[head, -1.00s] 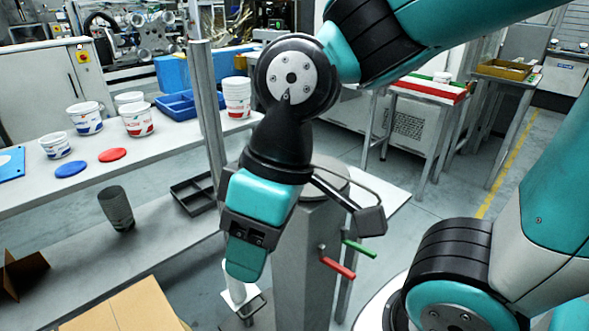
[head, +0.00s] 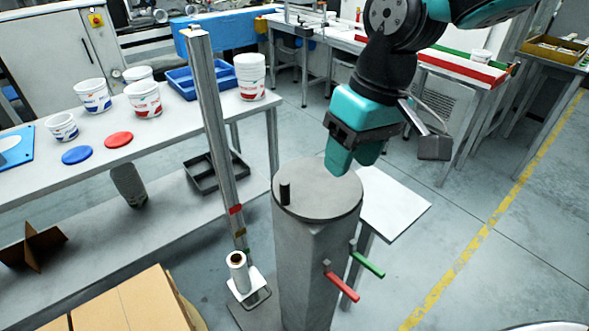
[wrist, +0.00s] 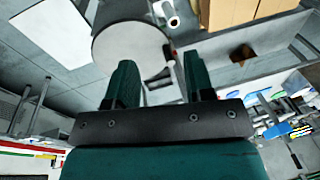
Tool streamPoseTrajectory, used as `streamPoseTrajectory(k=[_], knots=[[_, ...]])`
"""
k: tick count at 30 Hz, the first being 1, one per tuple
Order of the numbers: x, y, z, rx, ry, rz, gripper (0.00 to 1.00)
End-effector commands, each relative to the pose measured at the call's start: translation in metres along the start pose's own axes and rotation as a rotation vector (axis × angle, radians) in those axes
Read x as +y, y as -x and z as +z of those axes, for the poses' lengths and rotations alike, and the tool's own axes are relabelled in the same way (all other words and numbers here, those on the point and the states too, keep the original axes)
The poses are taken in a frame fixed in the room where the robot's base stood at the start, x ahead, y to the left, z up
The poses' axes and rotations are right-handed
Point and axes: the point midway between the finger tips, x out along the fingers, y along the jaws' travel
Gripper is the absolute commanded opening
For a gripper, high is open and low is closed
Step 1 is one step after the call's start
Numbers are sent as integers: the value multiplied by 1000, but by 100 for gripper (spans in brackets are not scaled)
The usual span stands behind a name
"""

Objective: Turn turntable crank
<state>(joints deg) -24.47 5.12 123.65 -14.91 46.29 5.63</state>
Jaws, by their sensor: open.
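A red lever (head: 342,287) and a green lever (head: 367,262) stick out from the column's right side. A tall metal post (head: 212,130) with a white roll (head: 239,273) at its foot stands left of the turntable. Cartons (head: 135,305) lie at front left.

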Motion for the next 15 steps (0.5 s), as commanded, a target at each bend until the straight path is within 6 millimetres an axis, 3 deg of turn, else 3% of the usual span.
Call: streamPoseTrajectory(k=[1,6,10,15], knots=[[-6,16,-30,-24,-13,29,48],[-18,8,-98,-63,-79,120,48],[-26,-4,-124,-74,-112,161,48],[-27,-18,-132,-78,-128,178,48]])
